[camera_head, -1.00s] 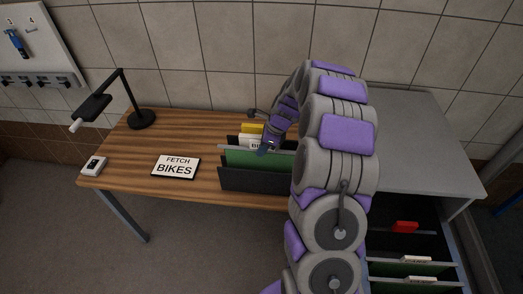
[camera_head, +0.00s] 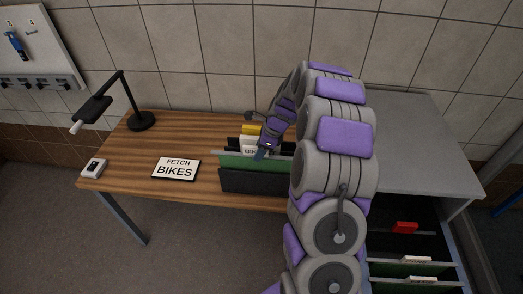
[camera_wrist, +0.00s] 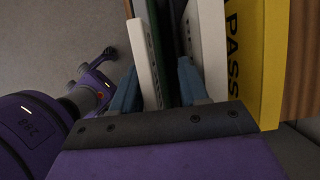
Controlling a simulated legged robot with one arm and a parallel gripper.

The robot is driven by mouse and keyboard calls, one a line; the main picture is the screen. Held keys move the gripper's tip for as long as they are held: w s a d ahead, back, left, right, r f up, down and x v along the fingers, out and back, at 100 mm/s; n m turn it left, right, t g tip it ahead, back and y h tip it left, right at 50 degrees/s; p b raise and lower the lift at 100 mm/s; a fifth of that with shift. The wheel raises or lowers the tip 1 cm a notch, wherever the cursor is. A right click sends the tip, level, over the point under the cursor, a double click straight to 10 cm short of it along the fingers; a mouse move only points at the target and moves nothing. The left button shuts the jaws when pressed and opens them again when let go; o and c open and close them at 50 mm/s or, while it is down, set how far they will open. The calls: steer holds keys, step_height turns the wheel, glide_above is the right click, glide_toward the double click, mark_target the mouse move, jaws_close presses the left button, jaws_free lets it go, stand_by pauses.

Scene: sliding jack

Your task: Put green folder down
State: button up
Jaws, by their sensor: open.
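The green folder (camera_head: 250,162) stands upright in a dark file holder (camera_head: 252,181) on the wooden desk. A white label tab and a yellow folder (camera_head: 251,130) stand behind it. My gripper (camera_head: 266,149) is over the holder, at the folder's top edge. In the wrist view, my gripper's two blue-grey fingers (camera_wrist: 159,88) are apart, on either side of the dark green folder (camera_wrist: 167,45) and its white tab (camera_wrist: 143,60). The yellow folder (camera_wrist: 254,60) stands to the right of the fingers. The fingers' contact with the folder cannot be made out.
A "FETCH BIKES" sign (camera_head: 176,168) lies on the desk (camera_head: 210,135), left of the holder. A black lamp (camera_head: 141,121) and a small white device (camera_head: 93,168) are farther left. An open drawer (camera_head: 414,246) with folders is at right, below a grey cabinet top (camera_head: 425,140).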

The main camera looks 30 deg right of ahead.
steer(key=r, duration=0.2)
steer(key=s+r+p, duration=0.1)
steer(key=r, duration=0.1)
steer(key=shift+r, duration=0.2)
steer(key=s+d+r+p, duration=0.1)
steer(key=d+r+p, duration=0.1)
steer(key=d+r, duration=0.3)
steer(key=s+a+r+n+g, duration=0.1)
steer(key=s+a+r+n, duration=0.3)
steer(key=s+a+n, duration=0.4)
steer(key=s+a+r+n+g, duration=0.1)
steer(key=s+a+r+n, duration=0.25)
steer(key=s+a, duration=0.4)
steer(key=s+a+n+g+h, duration=0.1)
steer(key=s+a+n, duration=0.2)
steer(key=s+n, duration=0.3)
steer(key=s+a+n+g+h, duration=0.1)
steer(key=s+n, duration=0.6)
steer(key=s, duration=0.9)
steer(key=shift+s+a+r+h+b, duration=0.15)
steer(key=shift+a+r+h+b, duration=0.15)
steer(key=shift+a+h, duration=0.7)
steer(key=shift+a, duration=0.1)
